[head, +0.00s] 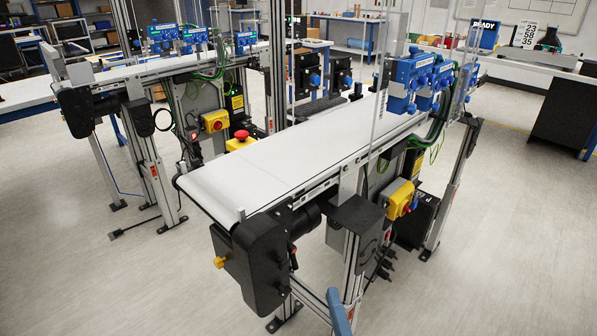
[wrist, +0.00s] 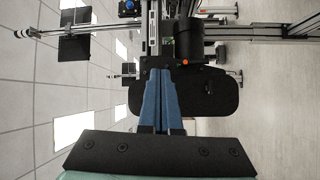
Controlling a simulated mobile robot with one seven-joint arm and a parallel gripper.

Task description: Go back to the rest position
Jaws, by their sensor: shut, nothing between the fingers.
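My gripper (wrist: 160,76) shows in the wrist view as two long blue fingers lying side by side, shut with nothing between them. Its black mounting plate (wrist: 155,155) fills the bottom of that view. Beyond the fingertips is a dark rounded housing (wrist: 215,95) with metal framing. In the head view a blue piece (head: 339,312) at the bottom edge looks like part of my gripper, in front of the near conveyor's legs. The near conveyor (head: 290,160) has an empty white belt. Most of my arm is outside the head view.
A black drive box (head: 255,265) with a yellow knob hangs at the near conveyor's front end. A yellow switch box (head: 401,197) sits on its right side. A second conveyor (head: 150,68) stands at the back left. The grey floor (head: 500,240) is clear at right and front left.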

